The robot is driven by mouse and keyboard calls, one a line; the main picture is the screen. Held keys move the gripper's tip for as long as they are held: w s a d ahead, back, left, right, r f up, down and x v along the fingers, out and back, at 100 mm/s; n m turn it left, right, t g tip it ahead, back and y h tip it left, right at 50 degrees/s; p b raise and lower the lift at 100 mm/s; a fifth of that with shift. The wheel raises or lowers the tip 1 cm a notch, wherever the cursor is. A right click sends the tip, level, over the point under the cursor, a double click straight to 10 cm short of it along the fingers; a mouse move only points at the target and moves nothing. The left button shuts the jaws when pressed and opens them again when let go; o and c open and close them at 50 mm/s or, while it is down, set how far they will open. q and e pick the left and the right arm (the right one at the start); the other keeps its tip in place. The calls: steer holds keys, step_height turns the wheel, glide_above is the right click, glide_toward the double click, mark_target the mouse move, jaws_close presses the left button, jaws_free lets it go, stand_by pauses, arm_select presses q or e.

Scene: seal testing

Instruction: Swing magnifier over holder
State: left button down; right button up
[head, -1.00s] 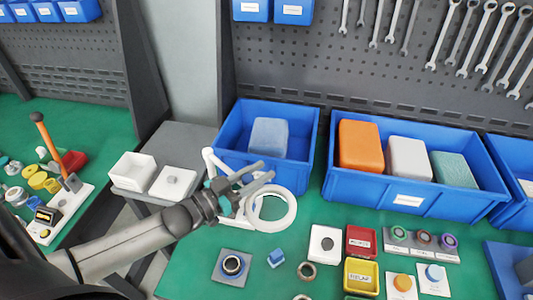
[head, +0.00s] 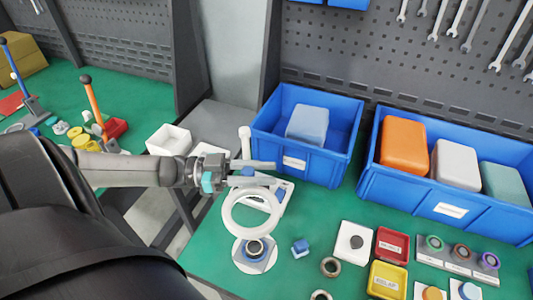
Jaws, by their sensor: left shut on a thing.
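The magnifier, a white ring (head: 229,213) on a white arm and upright post (head: 244,142), stands on a white base (head: 283,192) near the table's back left. My left gripper (head: 272,173) is shut on the magnifier's arm side, just behind the ring; the exact contact is partly hidden by the fingers. In the head view the ring's front edge overlaps the holder's back part, and the seat shows at that edge. My right gripper is not in view.
Red (head: 391,245) and yellow (head: 387,281) trays stand further right. A blue bin (head: 345,165) stands behind the magnifier. Green table is bare at the front left.

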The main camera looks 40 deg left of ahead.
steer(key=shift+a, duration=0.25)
arm_select(q)
steer(key=c, duration=0.5)
jaws_free()
steer(key=shift+s, duration=0.1)
steer(key=shift+c, duration=0.2)
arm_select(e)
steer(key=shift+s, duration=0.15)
arm_select(q)
steer(key=shift+a, duration=0.1)
steer(key=v, duration=1.5)
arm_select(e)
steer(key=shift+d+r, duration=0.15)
